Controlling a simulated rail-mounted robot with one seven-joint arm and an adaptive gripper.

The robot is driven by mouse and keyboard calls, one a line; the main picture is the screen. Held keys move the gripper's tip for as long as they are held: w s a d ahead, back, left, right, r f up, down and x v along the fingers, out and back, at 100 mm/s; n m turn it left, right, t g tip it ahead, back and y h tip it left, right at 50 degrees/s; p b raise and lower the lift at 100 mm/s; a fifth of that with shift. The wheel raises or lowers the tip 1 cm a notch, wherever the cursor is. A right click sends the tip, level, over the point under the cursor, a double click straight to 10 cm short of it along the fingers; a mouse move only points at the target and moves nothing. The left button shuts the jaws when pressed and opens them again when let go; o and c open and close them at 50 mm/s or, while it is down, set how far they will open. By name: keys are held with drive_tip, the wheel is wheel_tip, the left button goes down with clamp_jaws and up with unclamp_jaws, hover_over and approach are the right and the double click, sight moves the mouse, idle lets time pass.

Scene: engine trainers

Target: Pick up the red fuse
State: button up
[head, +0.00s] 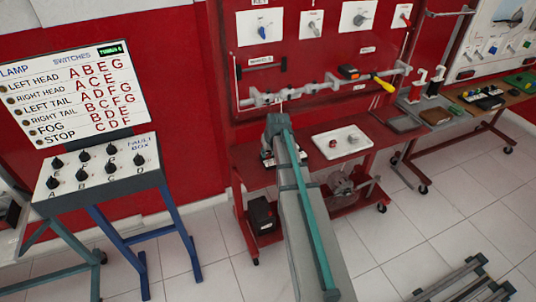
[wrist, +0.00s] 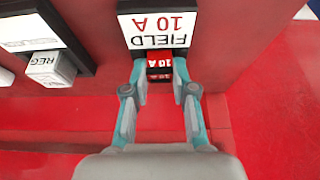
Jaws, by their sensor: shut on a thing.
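The red fuse (wrist: 159,62), marked "10 A", sits between the fingers of my gripper (wrist: 160,72) in the wrist view. It is at the lower edge of a black holder with a white label (wrist: 158,28) reading "FIELD 10 A", upside down in this view. The fingers stand one on each side of the fuse and are shut on it. Whether the fuse is still seated in the holder I cannot tell. In the head view my arm reaches to the red bench and hides the fuse and most of the gripper.
In the wrist view a grey block marked "REG" (wrist: 50,67) sits left of the fuse on another black-framed unit. In the head view a white tray (head: 357,152) with small parts lies right of my arm on the red bench. The fault box (head: 148,165) stands at left.

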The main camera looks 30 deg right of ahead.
drive_tip(key=shift+r, duration=0.1)
drive_tip(key=shift+r+b, duration=0.3)
drive_tip(key=shift+r, duration=0.35)
drive_tip(key=s+a+r+p, duration=0.1)
drive_tip(key=s+a+r, duration=0.1)
drive_tip(key=s+r, duration=0.4)
drive_tip(key=s+a+r+p, duration=0.1)
drive_tip(key=s+a+r, duration=0.2)
drive_tip(key=s+r, duration=0.4)
drive_tip(key=shift+r, duration=2.3)
drive_tip(key=shift+a, duration=0.15)
drive_tip(key=w+a, duration=0.3)
drive_tip(key=a, duration=0.5)
drive_tip(key=w+a+f, duration=0.1)
drive_tip(key=w+a, duration=0.2)
drive_tip(key=a, duration=0.5)
drive_tip(key=shift+w+n, duration=0.35)
drive_tip(key=shift+n, duration=0.05)
